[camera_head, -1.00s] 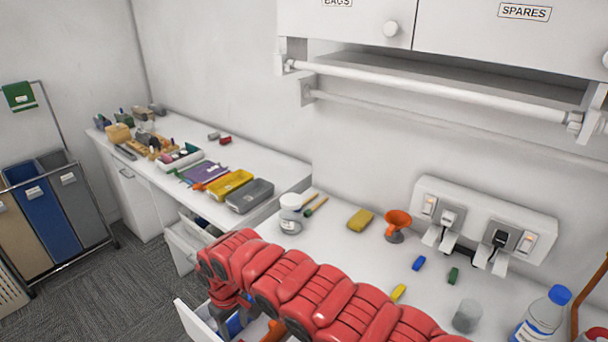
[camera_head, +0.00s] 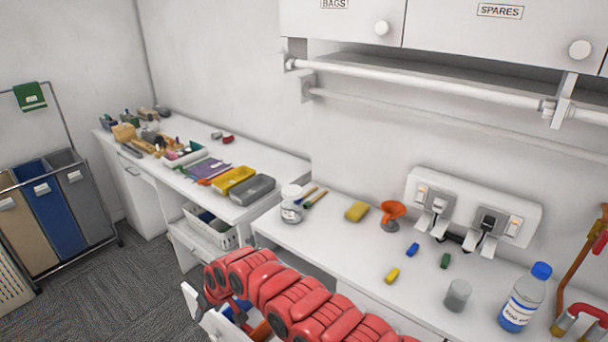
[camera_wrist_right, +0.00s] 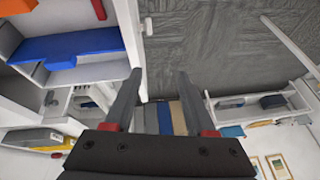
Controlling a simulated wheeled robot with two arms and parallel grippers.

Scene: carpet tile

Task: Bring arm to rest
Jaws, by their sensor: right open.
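My right arm (camera_head: 290,295) is red and segmented and crosses the bottom of the head view, in front of the counter. Its gripper is mostly hidden by the arm there. In the right wrist view my right gripper (camera_wrist_right: 158,75) shows two dark fingers, spread apart with nothing between them. Beyond the fingers are grey carpet and the blue, tan and grey bins. My left gripper is in neither view.
An open drawer (camera_head: 215,325) with blue and orange contents lies beside my right arm; a blue item (camera_wrist_right: 70,45) shows in the wrist view. The counter holds a sponge (camera_head: 357,211), orange funnel (camera_head: 392,212), jar (camera_head: 291,205) and bottle (camera_head: 525,298). The carpet (camera_head: 110,285) at left is clear.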

